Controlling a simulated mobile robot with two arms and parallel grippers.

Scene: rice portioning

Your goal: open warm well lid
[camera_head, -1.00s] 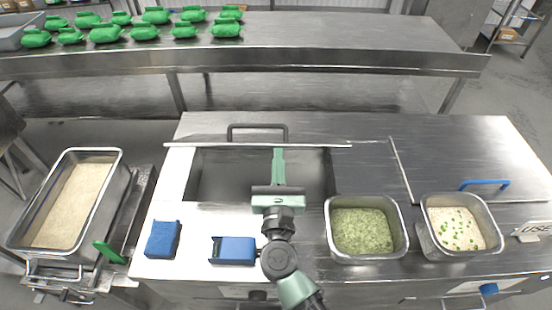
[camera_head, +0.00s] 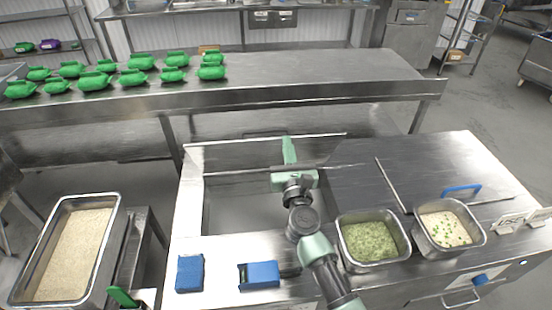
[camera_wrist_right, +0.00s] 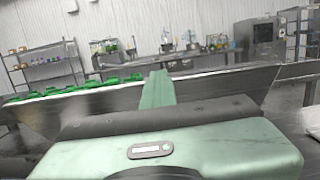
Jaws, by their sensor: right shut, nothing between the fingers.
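The warm well (camera_head: 225,205) is an open rectangular recess in the counter, its inside showing. Its metal lid (camera_head: 235,158) is raised at the back of the well, underside toward me, with a dark handle (camera_head: 262,133) just past its top edge. My right gripper (camera_head: 288,152) is shut and empty, pointing away from me over the well with its green fingers in front of the lid. I cannot tell whether they touch it. In the right wrist view, the shut fingers (camera_wrist_right: 158,88) overlap a long metal panel edge. My left gripper is not in view.
A flat lid with a blue handle (camera_head: 461,190) covers the right counter. Pans of green food (camera_head: 345,232) and pale food (camera_head: 420,228) stand at front right. Two blue blocks (camera_head: 190,273) (camera_head: 262,275) lie in front. A grain pan (camera_head: 118,215) stands left.

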